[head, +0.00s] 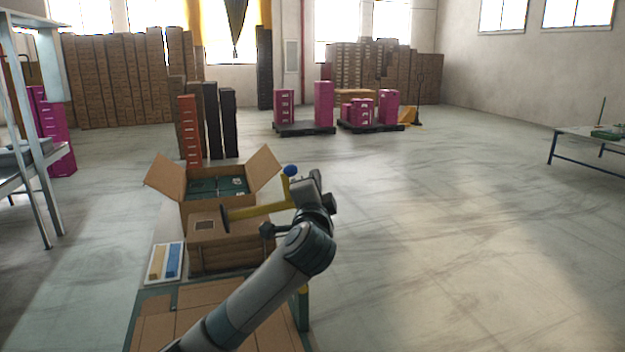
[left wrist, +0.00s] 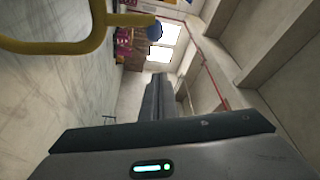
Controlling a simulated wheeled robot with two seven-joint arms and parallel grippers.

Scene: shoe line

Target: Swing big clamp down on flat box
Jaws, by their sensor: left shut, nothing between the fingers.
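The big clamp's yellow arm (head: 258,211) reaches left over the brown flat box (head: 232,252), with a dark round pad at its left end. Whether the pad touches the box cannot be told. A blue knob (head: 291,170) tops the clamp's upright yellow handle. My left gripper (head: 307,184) is beside the handle, just right of and below the knob, and partly hides the clamp. In the left wrist view my shut, empty fingers (left wrist: 156,98) point past the yellow bar (left wrist: 90,40) and blue knob (left wrist: 154,31), apart from them. My right gripper is out of view.
An open carton (head: 213,187) with dark green boxes stands behind the flat box. A tray (head: 165,262) with yellow and blue blocks lies to its left. A metal rack (head: 38,190) stands at far left. The floor on the right is clear up to a table (head: 585,138).

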